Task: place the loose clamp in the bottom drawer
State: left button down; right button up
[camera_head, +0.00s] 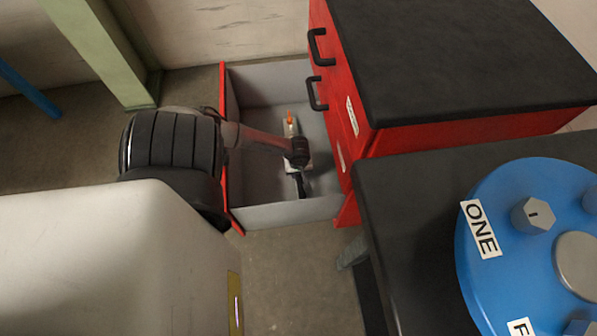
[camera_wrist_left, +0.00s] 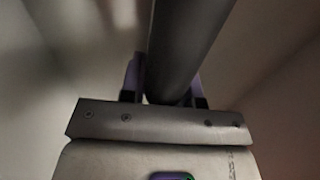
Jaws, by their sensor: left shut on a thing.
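The bottom drawer (camera_head: 285,215) of the red cabinet is pulled out, with grey inner walls and a red front on the left. My left arm reaches over its front, and my left gripper (camera_head: 298,163) is inside the drawer's outline, seen from above. It is shut on the clamp (camera_head: 303,187), whose dark end shows below the gripper. An orange tip (camera_head: 289,117) shows above it. In the left wrist view the clamp (camera_wrist_left: 190,40) is a thick dark bar between the fingers of the gripper (camera_wrist_left: 163,88). Whether it touches the drawer floor, I cannot tell. My right gripper is out of view.
The red cabinet (camera_head: 400,140) with a black top and black handles stands right of the drawer. A dark table (camera_head: 410,230) with a blue round device (camera_head: 500,285) labelled ONE is at the lower right. A green post (camera_head: 105,50) stands at the upper left.

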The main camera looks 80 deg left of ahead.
pick_arm(q)
jog(key=c, duration=0.8)
grip_release()
jog(key=shift+c, duration=0.2)
notch_tip(320, 180, up, 12)
jog(key=p, duration=0.7)
jog(key=shift+a+f, duration=0.1)
jog(key=shift+f, duration=0.1)
jog(key=shift+r+p, duration=0.5)
jog(key=shift+r, duration=0.35)
